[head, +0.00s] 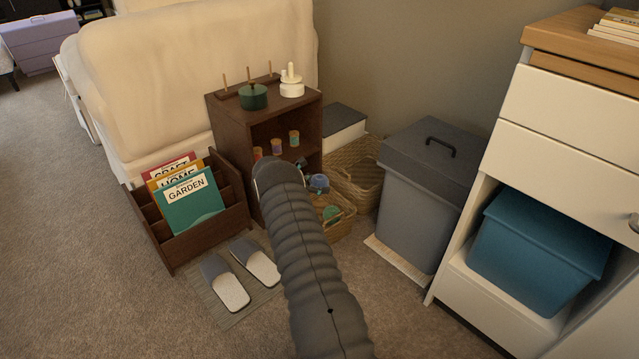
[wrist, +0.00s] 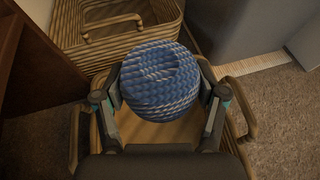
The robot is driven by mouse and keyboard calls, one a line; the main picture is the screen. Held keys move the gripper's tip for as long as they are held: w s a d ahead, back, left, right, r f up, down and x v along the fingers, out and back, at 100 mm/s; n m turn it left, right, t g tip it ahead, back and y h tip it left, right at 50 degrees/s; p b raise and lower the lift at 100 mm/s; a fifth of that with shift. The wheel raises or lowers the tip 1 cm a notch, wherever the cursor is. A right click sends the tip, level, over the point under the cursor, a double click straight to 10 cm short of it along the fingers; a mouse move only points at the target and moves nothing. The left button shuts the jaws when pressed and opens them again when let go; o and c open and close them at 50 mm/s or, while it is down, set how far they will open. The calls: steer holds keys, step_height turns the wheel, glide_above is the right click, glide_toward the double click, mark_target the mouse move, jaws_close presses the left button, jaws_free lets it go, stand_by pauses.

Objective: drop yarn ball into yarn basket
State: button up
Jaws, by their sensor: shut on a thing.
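The blue yarn ball (wrist: 160,82) sits between the two fingers of my gripper (wrist: 161,95), which is shut on it. In the head view the blue ball (head: 319,181) shows just past the end of my arm. The ball is held over a small wicker basket (head: 346,222). In the wrist view the basket's rim and handle (wrist: 248,108) show around and below the gripper, and part of its floor shows under the ball. A green ball (head: 331,212) lies in this basket in the head view; the wrist view does not show it. My arm hides the basket's left part.
A larger wicker basket (head: 358,178) stands just behind. A dark wooden shelf (head: 226,120) with spools is on the left, and a grey lidded bin (head: 418,205) is on the right. Slippers (head: 228,285) and a magazine rack (head: 180,250) are at front left.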

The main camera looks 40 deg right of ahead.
steer(key=shift+f+b, duration=0.55)
steer(key=shift+f, duration=1.8)
steer(key=o, duration=1.2)
steer(key=shift+a, duration=0.1)
steer(key=v, duration=1.1)
steer(key=shift+a+r, duration=0.15)
steer(key=shift+a, duration=0.2)
